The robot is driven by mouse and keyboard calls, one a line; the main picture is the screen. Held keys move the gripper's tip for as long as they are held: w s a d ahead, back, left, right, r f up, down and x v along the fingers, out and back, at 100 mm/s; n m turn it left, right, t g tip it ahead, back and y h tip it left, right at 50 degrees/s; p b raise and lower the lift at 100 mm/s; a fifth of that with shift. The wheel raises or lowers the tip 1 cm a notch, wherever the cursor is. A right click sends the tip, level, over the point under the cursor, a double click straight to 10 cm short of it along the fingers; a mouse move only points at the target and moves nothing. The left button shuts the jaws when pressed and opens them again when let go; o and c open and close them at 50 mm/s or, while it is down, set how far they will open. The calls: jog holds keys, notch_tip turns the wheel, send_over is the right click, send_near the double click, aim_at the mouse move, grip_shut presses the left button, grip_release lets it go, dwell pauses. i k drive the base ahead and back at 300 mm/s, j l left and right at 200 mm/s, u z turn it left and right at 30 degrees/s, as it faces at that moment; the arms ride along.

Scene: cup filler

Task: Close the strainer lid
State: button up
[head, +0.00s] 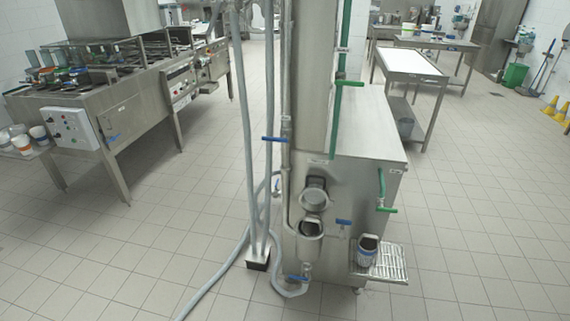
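The strainer (308,237) is a round metal housing low on the front of the steel machine. Its mouth faces up and looks dark inside. The strainer lid (313,199) appears to be the round metal disc just above the mouth, tilted up and apart from the rim, so the strainer looks open. The parts are small here, and the hinge cannot be made out clearly. My gripper is not in view.
Blue-handled valves (274,139) and green-handled valves (386,210) stick out around the machine (365,125). A cup (367,250) stands on a drip grate (392,263) at right. Grey hoses (243,130) run down at left to the floor. The tiled floor in front is clear.

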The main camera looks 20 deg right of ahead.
aim_at(314, 198)
jog(key=i+l, duration=0.1)
jog(key=i, duration=0.5)
jog(key=i+l, duration=0.1)
jog(key=i, duration=0.45)
